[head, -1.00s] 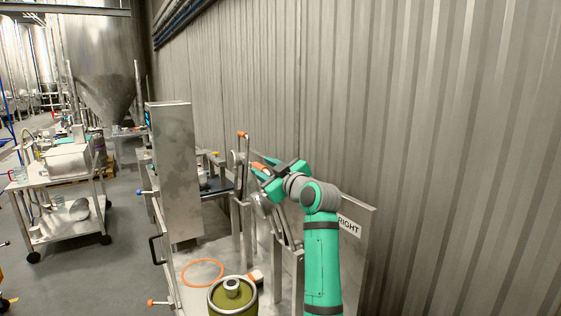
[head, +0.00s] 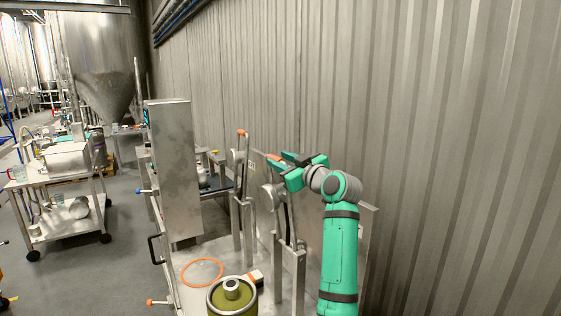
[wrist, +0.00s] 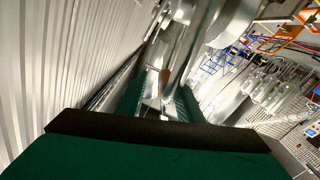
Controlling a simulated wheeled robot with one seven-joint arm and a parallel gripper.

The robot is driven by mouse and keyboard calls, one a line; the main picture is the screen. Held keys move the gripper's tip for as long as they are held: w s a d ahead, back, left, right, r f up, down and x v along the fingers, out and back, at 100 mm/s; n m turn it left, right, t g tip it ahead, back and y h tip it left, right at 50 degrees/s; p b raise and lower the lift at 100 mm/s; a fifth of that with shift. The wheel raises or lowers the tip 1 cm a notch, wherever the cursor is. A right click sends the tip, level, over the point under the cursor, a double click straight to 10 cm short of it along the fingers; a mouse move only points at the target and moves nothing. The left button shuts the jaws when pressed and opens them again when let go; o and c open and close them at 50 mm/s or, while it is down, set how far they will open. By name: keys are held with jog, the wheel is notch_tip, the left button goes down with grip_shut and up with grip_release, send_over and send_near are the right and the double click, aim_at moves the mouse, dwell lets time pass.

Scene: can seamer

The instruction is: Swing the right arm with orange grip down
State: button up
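The right arm's orange grip (head: 274,158) shows at the tips of my gripper (head: 289,170) in the head view. A grey disc (head: 273,196) on this arm sits just below. In the wrist view a dim orange-brown piece (wrist: 165,77) shows between my two green fingers (wrist: 158,100). The fingers stand apart, with a gap wider than that piece. Whether a finger touches the grip is hidden. The other arm, with its own orange tip (head: 242,134), stands upright to the left.
A tall steel cabinet (head: 172,170) stands left of the arms. A green can (head: 232,299) and an orange ring (head: 202,272) are on the machine's table in front. The corrugated wall (head: 440,130) is close on the right. A cart (head: 65,185) stands far left.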

jog(key=v, duration=1.2)
dwell(1.0)
dwell(0.4)
